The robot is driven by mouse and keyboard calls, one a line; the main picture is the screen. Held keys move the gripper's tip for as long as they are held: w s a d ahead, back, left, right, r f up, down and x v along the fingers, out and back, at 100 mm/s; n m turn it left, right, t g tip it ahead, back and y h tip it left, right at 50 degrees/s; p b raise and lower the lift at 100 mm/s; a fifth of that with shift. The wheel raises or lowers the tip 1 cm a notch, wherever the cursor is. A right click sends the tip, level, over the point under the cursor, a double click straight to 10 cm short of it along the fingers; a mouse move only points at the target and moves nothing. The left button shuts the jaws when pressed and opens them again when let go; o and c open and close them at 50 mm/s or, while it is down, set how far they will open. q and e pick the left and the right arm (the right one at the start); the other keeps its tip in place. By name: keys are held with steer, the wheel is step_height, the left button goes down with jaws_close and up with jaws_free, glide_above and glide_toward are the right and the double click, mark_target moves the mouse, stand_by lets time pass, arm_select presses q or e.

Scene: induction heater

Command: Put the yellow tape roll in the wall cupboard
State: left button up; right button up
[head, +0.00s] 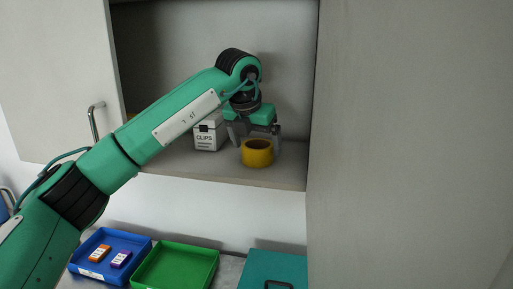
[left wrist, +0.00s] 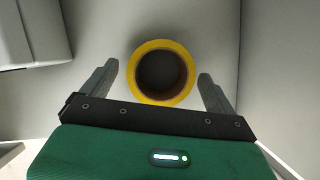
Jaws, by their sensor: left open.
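The yellow tape roll (head: 257,154) lies flat on the shelf of the open wall cupboard (head: 180,166), near its front edge. In the left wrist view the tape roll (left wrist: 187,84) sits between and just beyond the fingertips, with a gap on both sides. My left gripper (head: 254,138) is inside the cupboard, right behind and above the roll; it also shows in the left wrist view (left wrist: 158,80), open and empty. My right gripper is not in view.
A white box marked CLIPS (head: 208,136) stands left of the roll. The cupboard's left door (head: 55,80) is open; a large grey panel (head: 410,140) stands at the right. Below are a blue tray (head: 82,262) with small boxes, a green tray (head: 175,266) and a teal case (head: 275,263).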

arm_select(q)
steer(key=b+v, duration=0.4)
steer(key=v, duration=0.7)
